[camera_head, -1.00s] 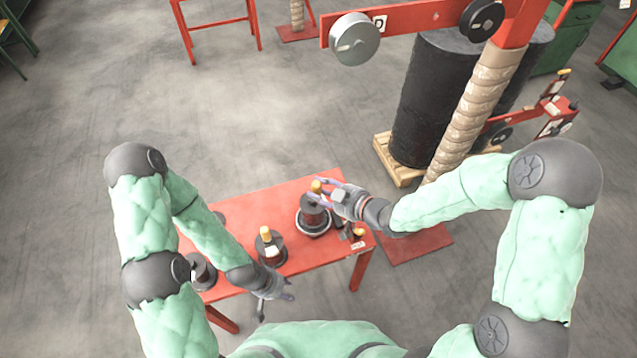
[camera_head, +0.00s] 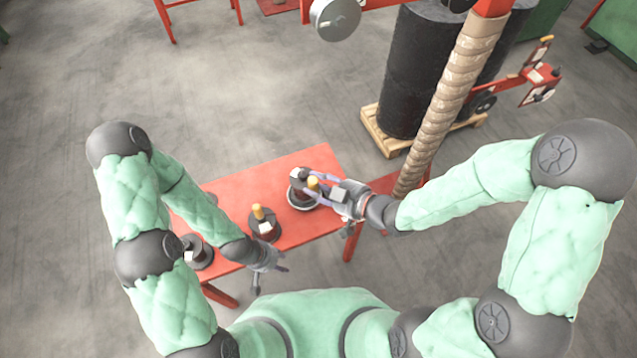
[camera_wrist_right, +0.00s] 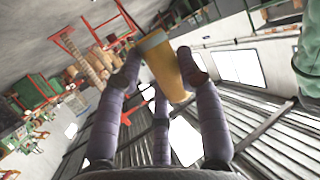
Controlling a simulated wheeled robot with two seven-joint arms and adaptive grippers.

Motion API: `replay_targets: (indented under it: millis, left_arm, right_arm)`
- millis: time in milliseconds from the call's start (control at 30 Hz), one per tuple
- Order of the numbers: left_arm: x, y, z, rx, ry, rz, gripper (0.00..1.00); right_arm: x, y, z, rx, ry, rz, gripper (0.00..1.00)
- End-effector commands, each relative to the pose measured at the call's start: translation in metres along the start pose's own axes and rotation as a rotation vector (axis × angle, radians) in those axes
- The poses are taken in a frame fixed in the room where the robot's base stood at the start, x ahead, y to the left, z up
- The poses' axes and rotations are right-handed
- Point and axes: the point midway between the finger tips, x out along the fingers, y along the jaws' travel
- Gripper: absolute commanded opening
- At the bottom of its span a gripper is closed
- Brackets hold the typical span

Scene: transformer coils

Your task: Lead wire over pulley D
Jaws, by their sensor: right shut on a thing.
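My right gripper (camera_head: 322,189) is shut on a yellow cylindrical end piece (camera_head: 313,184), above the red table's right part. In the right wrist view the same yellow piece (camera_wrist_right: 163,66) is tilted between my purple-grey fingers. The silver pulley (camera_head: 335,18) on the red beam at the top, marked D earlier, is well apart from both grippers. My left gripper (camera_head: 270,272) is open and empty at the table's front edge.
The red table (camera_head: 315,163) also holds a spool with a yellow top (camera_head: 265,230) and another dark spool (camera_head: 199,258). A wrapped post (camera_head: 445,105) and a black drum (camera_head: 415,75) on a pallet (camera_head: 388,135) stand to the right. Floor behind the table is clear.

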Motion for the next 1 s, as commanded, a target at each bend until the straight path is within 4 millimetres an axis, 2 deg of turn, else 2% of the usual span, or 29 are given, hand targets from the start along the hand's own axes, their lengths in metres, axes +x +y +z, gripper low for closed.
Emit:
replay_targets:
  millis: [267,667,1000]
  left_arm:
    - [0.005,-0.002,0.000,0.000,0.000,0.000,0.40]
    - [0.022,-0.008,-0.001,0.000,0.000,0.000,0.40]
    - [0.023,-0.008,-0.001,0.000,0.000,0.000,0.40]
  right_arm:
    - [0.001,-0.001,0.000,0.009,0.003,0.028,0.00]
    - [0.001,-0.002,0.000,0.080,0.003,0.199,0.00]
    - [0.001,-0.002,-0.002,0.139,0.003,0.333,0.00]
